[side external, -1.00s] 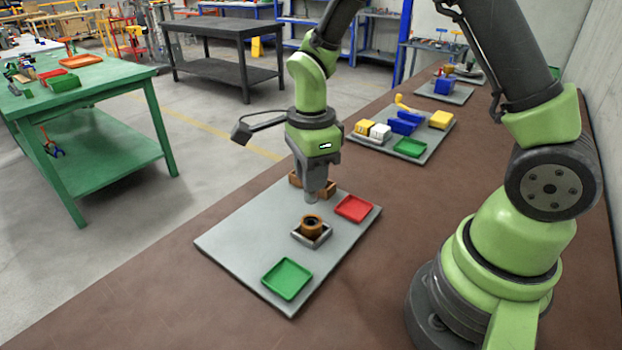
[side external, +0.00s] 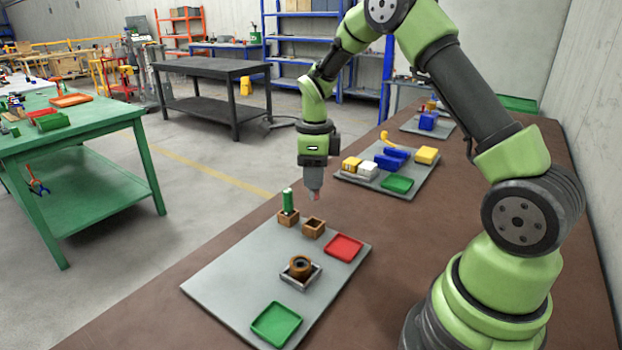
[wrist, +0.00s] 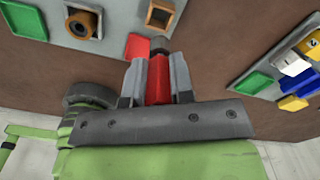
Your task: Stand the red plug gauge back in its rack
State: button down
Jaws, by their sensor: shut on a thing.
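My gripper (side external: 314,194) is shut on the red plug gauge (wrist: 158,80), which shows between its fingers in the wrist view. Only a small reddish tip shows below the fingers in the side view. The gripper is in the air above the back edge of the grey board. The rack is two wooden blocks there: one block (side external: 288,219) holds the green plug gauge (side external: 288,201) upright, and the other block (side external: 313,228) has an empty square opening. That empty block also shows at the top of the wrist view (wrist: 160,14).
The grey board (side external: 235,280) also carries a red tray (side external: 344,247), a green tray (side external: 276,324) and a brown ring (side external: 300,265) in a grey square holder. A second board with yellow, white and blue parts (side external: 390,160) lies behind. Brown table is clear between board and arm base.

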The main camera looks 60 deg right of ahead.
aim_at(314, 198)
jog(key=shift+f, duration=2.5)
jog(key=shift+f, duration=2)
jog(key=c, duration=0.9)
grip_release()
notch_tip(314, 198, up, 10)
